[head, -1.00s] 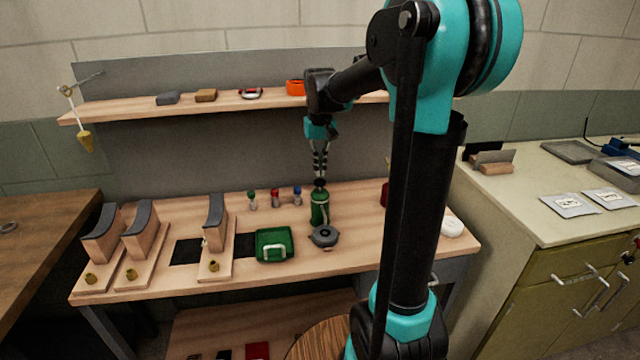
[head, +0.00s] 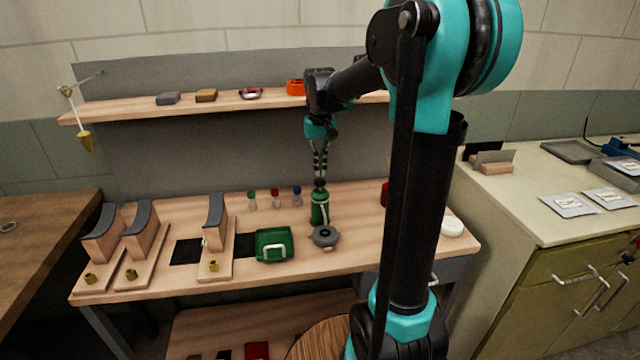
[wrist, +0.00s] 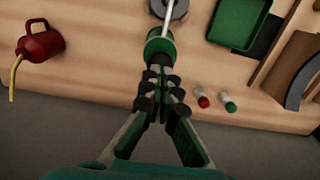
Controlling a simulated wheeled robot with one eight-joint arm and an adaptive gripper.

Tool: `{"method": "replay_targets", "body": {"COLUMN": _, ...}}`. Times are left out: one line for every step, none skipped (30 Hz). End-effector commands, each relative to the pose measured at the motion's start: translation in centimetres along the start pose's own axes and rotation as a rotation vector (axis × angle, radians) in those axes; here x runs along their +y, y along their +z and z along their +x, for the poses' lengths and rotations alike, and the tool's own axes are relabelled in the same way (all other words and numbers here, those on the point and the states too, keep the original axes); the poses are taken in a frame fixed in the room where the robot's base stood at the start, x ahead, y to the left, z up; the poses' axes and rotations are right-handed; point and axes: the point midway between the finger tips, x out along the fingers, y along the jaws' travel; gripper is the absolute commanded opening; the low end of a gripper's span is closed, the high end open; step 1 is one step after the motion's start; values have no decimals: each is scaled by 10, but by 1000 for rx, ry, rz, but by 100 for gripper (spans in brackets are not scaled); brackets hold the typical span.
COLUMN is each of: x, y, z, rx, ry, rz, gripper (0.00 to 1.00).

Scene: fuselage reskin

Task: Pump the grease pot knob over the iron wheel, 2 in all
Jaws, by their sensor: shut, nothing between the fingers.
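The green grease pot (head: 319,208) stands upright on the bench, with a dark knob (head: 319,184) on top. The dark grey iron wheel (head: 325,237) lies on the bench just in front of the pot. My gripper (head: 320,173) points down right above the knob, shut and empty, its tips at or very close to the knob. In the wrist view my gripper (wrist: 159,98) covers the knob. The green pot (wrist: 159,46) and part of the wheel (wrist: 176,8) show beyond the fingertips there. I cannot tell whether the tips press on the knob.
A green tray (head: 274,258) sits left of the wheel, and small bottles (head: 275,198) stand behind it. Wooden stands (head: 140,240) fill the left bench. A red oil can (wrist: 40,43) stands to the pot's other side. A shelf (head: 230,104) runs above.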

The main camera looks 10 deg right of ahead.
Motion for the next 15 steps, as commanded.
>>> {"method": "replay_targets", "body": {"x": 0, "y": 0, "z": 0, "rx": 0, "ry": 0, "rz": 0, "gripper": 0}}
{"method": "replay_targets", "body": {"x": 0, "y": 0, "z": 0, "rx": 0, "ry": 0, "rz": 0, "gripper": 0}}
{"method": "replay_targets", "body": {"x": 0, "y": 0, "z": 0, "rx": 0, "ry": 0, "rz": 0, "gripper": 0}}
{"method": "replay_targets", "body": {"x": 0, "y": 0, "z": 0, "rx": 0, "ry": 0, "rz": 0, "gripper": 0}}
{"method": "replay_targets", "body": {"x": 0, "y": 0, "z": 0, "rx": 0, "ry": 0, "rz": 0, "gripper": 0}}
{"method": "replay_targets", "body": {"x": 0, "y": 0, "z": 0, "rx": 0, "ry": 0, "rz": 0, "gripper": 0}}
{"method": "replay_targets", "body": {"x": 0, "y": 0, "z": 1, "rx": 0, "ry": 0, "rz": 0, "gripper": 0}}
{"method": "replay_targets", "body": {"x": 0, "y": 0, "z": 2, "rx": 0, "ry": 0, "rz": 0, "gripper": 0}}
{"method": "replay_targets", "body": {"x": 0, "y": 0, "z": 2, "rx": 0, "ry": 0, "rz": 0, "gripper": 0}}
{"method": "replay_targets", "body": {"x": 0, "y": 0, "z": 3, "rx": 0, "ry": 0, "rz": 0, "gripper": 0}}
{"method": "replay_targets", "body": {"x": 0, "y": 0, "z": 4, "rx": 0, "ry": 0, "rz": 0, "gripper": 0}}
{"method": "replay_targets", "body": {"x": 0, "y": 0, "z": 5, "rx": 0, "ry": 0, "rz": 0, "gripper": 0}}
{"method": "replay_targets", "body": {"x": 0, "y": 0, "z": 6, "rx": 0, "ry": 0, "rz": 0, "gripper": 0}}
{"method": "replay_targets", "body": {"x": 0, "y": 0, "z": 7, "rx": 0, "ry": 0, "rz": 0, "gripper": 0}}
{"method": "replay_targets", "body": {"x": 0, "y": 0, "z": 8, "rx": 0, "ry": 0, "rz": 0, "gripper": 0}}
